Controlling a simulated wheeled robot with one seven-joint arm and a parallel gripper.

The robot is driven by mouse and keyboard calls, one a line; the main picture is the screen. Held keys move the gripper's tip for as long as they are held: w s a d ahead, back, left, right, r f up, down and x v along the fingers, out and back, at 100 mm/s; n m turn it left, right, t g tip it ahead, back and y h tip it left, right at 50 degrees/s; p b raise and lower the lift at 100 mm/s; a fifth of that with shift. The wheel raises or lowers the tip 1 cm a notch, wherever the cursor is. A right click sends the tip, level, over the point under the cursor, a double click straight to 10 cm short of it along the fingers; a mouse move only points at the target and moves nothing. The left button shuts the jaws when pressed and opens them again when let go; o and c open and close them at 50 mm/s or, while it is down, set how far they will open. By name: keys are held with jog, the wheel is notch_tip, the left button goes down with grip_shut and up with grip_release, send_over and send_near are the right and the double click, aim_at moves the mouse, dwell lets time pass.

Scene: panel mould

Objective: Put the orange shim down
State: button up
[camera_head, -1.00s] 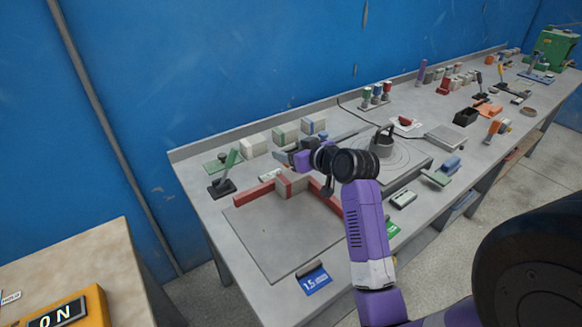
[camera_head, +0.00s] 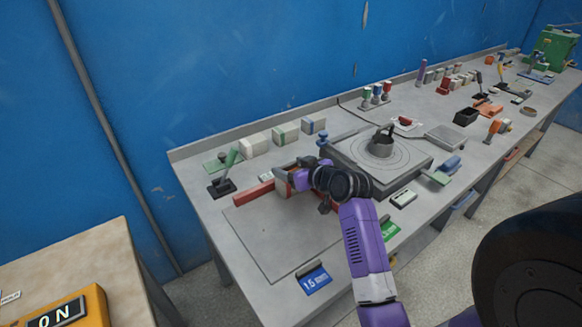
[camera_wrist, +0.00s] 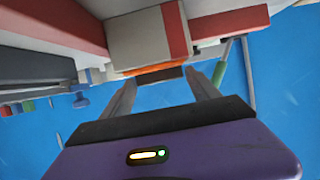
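In the wrist view an orange strip, the orange shim (camera_wrist: 150,69), shows along the edge of a grey block with a red stripe (camera_wrist: 150,38). A dark piece (camera_wrist: 161,75) lies against the strip, between my fingertips. My gripper (camera_wrist: 160,78) has its two fingers on either side of this dark piece. I cannot tell whether they press on it or stand clear. In the head view my gripper (camera_head: 288,180) is low at the block where the red rails meet, behind the flat grey plate (camera_head: 275,240). Its fingers and the shim are hidden there.
A red rail (camera_head: 254,194) runs left from the block. A round-topped fixture with a dark handle (camera_head: 382,142) stands to the right. Pale blocks (camera_head: 255,144) line the back, and a black-based green lever (camera_head: 222,184) stands at left. The grey plate is bare.

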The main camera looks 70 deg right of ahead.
jog(key=shift+o, duration=0.8)
